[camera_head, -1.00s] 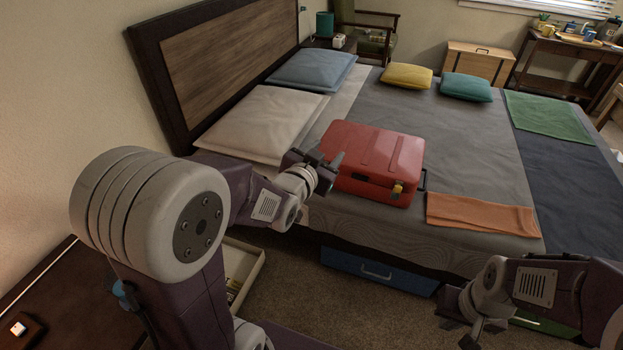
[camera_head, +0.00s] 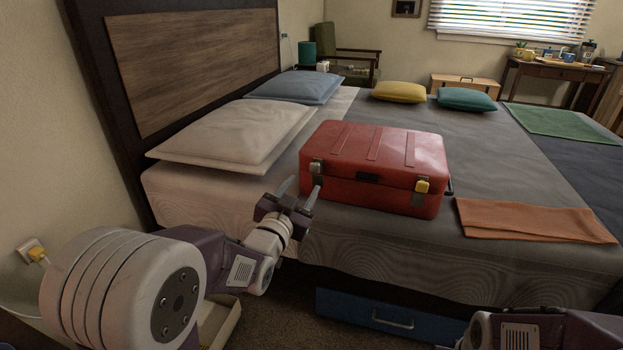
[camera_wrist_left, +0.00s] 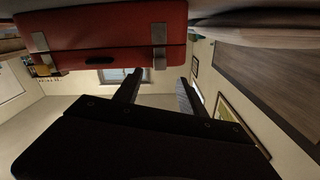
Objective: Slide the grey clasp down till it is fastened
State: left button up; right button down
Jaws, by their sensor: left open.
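A red case (camera_head: 372,160) lies shut on the bed, its front towards me. Its grey clasp (camera_head: 317,168) is at the left of the front, by the lid seam; whether it is fastened I cannot tell. My left gripper (camera_head: 299,190) is open and empty, just in front of the case's left front corner, close to the grey clasp. In the left wrist view, the picture is upside down; the grey clasp (camera_wrist_left: 159,58) lies just beyond the open fingers (camera_wrist_left: 158,88).
A dark handle (camera_head: 368,177) sits mid-front on the case. An orange cloth (camera_head: 535,220) lies to its right, a white pillow (camera_head: 235,135) behind left. A blue drawer (camera_head: 385,318) is under the bed. The air before the case is clear.

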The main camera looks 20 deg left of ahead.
aim_at(314, 170)
pick_arm(q)
jog(key=w+b, duration=0.1)
jog(key=w, duration=0.2)
jog(key=w+b, duration=0.1)
jog(key=w, duration=0.2)
jog(key=shift+w+d+f, duration=0.2)
jog(key=shift+w, duration=0.2)
jog(key=shift+w+r, duration=0.15)
jog(key=shift+w, duration=0.45)
grip_shut()
dwell(0.3)
